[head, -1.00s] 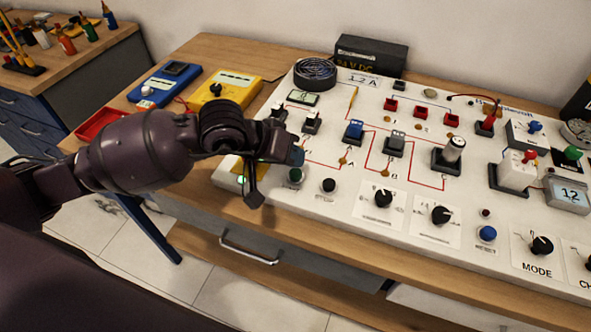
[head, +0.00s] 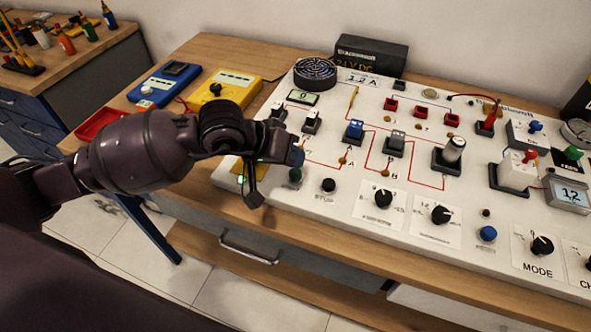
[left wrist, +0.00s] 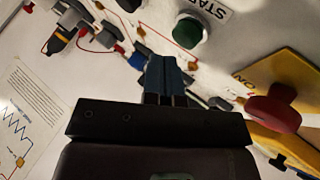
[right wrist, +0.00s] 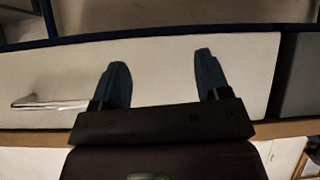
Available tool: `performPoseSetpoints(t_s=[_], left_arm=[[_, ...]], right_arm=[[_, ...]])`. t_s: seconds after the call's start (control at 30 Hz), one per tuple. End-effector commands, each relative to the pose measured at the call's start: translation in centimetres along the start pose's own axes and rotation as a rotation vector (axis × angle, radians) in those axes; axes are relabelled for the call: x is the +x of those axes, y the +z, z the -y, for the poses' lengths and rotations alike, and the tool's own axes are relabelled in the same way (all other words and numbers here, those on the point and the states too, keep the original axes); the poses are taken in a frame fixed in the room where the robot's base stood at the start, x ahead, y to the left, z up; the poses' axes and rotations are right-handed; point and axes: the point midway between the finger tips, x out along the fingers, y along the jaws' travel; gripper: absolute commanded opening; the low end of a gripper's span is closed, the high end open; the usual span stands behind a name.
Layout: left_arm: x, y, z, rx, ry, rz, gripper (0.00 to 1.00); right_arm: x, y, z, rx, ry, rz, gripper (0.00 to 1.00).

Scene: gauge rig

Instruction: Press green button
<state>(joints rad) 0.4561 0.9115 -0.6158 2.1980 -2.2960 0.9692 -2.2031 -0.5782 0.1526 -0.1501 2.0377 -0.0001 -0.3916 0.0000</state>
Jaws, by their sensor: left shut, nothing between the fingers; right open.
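In the left wrist view the green button (left wrist: 188,31) lies ahead and a little right of the fingertips, beside the printed word START. My left gripper (head: 297,157) is shut and empty, just above and behind the button in the head view. Its closed blue fingers (left wrist: 166,72) show apart from the button in the left wrist view. My right gripper (right wrist: 161,78) is open and empty, facing a pale drawer front; it is outside the head view.
A red mushroom button (left wrist: 272,108) on a yellow plate (left wrist: 285,68) stands close right of the left fingers. A black STOP button (head: 328,186) is right of the green one. Switches, knobs and a blue button (head: 487,233) crowd the panel (head: 330,213).

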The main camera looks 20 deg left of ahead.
Motion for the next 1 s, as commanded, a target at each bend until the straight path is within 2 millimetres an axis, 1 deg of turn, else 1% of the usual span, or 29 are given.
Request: performPoseSetpoints(t_s=[0.27, 0.6, 1.0], left_arm=[[0.59, 0.44, 0.44, -0.002, 0.0, 0.002, 0.0], [0.51, 0.37, 0.37, 0.0, 0.0, 0.0, 0.0], [0.72, 0.53, 0.52, 0.0, 0.0, 0.001, 0.0]], right_arm=[[0.31, 1.07, 0.15, 0.001, -0.001, 0.014, 0.69], [0.34, 0.9, 0.44, 0.014, 0.0, 0.012, 0.69], [0.41, 1.25, 0.38, 0.01, -0.001, 0.017, 0.69]])
